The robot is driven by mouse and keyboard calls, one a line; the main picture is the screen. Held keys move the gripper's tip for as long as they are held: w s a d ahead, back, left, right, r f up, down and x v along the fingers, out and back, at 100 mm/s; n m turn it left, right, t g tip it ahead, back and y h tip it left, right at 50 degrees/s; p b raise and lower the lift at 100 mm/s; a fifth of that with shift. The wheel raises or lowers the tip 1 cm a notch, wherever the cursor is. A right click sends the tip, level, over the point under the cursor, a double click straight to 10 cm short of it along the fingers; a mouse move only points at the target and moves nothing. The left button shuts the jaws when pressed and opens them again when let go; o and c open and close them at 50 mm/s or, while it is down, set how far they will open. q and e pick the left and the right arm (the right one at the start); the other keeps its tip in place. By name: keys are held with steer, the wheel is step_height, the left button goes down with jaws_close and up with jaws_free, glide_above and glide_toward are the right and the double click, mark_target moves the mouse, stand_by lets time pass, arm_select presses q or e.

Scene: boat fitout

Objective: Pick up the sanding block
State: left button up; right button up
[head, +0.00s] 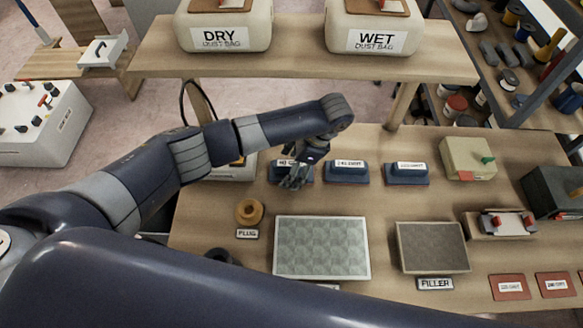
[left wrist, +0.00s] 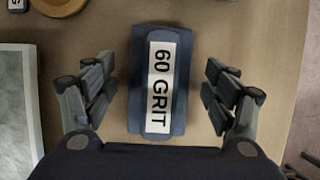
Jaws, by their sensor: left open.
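Several dark blue sanding blocks with white labels stand in a row on the wooden bench. The left one, the 60 GRIT sanding block (left wrist: 159,85), lies label up between my left gripper's fingers in the left wrist view. In the head view it (head: 275,174) is partly hidden by that gripper. My left gripper (head: 294,180) is open above it, one finger on each side with gaps; it also shows in the left wrist view (left wrist: 159,100). A middle block (head: 347,175) and a right block (head: 407,176) stand to its right; their labels are too small to read surely. My right gripper is not in view.
A patterned panel (head: 321,248), a filler tray (head: 433,248) and a tan ring-shaped plug (head: 249,211) lie nearer on the bench. A raised shelf (head: 300,45) holds the DRY (head: 222,30) and WET (head: 375,35) dust bags behind. A beige box (head: 467,158) stands at right.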

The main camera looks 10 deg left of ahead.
mark_target(289, 164)
arm_select(q)
steer(key=shift+f, duration=0.1)
steer(key=c, duration=1.2)
steer(key=shift+r, duration=0.2)
steer(key=r+b, duration=0.2)
steer(key=r, duration=0.1)
steer(key=shift+s+d+r, duration=0.1)
steer(key=shift+s+r, duration=0.1)
steer(key=shift+r, duration=0.05)
steer(key=s+d, duration=0.1)
steer(key=s, duration=0.4)
steer(key=s+d+r+p, duration=0.1)
steer(key=s+d, duration=0.1)
steer(key=s, duration=0.2)
steer(key=s+d, duration=0.2)
steer(key=s, duration=0.3)
steer(key=shift+s+d+r+p, duration=0.25)
steer(key=shift+s+r+p, duration=0.05)
steer(key=shift+p, duration=0.05)
